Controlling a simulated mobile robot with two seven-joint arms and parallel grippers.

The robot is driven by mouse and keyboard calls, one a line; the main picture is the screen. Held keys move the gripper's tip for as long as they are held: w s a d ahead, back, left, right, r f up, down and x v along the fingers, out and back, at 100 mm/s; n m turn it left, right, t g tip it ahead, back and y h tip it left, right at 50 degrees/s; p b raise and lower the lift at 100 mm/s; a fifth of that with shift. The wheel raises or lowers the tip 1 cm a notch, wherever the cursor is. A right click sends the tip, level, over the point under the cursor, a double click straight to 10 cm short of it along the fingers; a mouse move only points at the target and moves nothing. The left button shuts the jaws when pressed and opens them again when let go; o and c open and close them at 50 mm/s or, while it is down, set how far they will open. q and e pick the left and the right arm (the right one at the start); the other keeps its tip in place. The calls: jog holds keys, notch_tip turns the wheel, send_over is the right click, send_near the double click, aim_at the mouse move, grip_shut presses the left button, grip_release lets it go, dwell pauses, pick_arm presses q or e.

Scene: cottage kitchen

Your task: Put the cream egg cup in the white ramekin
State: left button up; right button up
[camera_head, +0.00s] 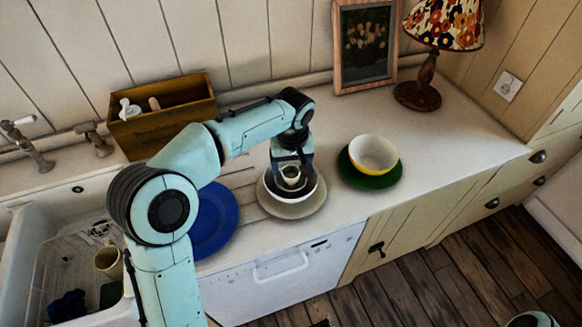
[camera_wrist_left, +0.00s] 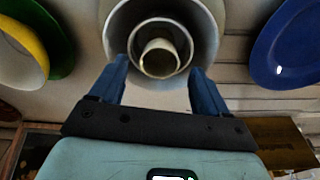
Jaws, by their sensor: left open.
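The cream egg cup (camera_head: 290,174) stands upright inside nested round white dishes on a pale plate (camera_head: 318,203). It also shows in the wrist view (camera_wrist_left: 160,57), with a pale ring around it that looks like the white ramekin (camera_wrist_left: 138,33). The head view shows a white rim (camera_head: 270,190) around the cup; my gripper partly hides the far side. My left gripper (camera_head: 291,161) is over the dishes. Its fingers (camera_wrist_left: 160,76) are open and apart, one on each side below the cup in the wrist view, with no visible grip on it.
A yellow-and-white bowl (camera_head: 374,154) sits on a green plate (camera_head: 384,181) to the right. A blue plate (camera_head: 215,222) lies to the left, partly behind my arm. A wooden box (camera_head: 165,125), framed picture (camera_head: 364,45) and lamp (camera_head: 435,45) stand behind.

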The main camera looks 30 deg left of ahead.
pick_arm(q)
notch_tip(320, 180, up, 10)
jog(key=s+d+p, duration=0.1)
jog(key=shift+s, duration=0.15)
pick_arm(e)
jog(key=shift+w+r, duration=0.85)
jog(key=shift+r, duration=0.15)
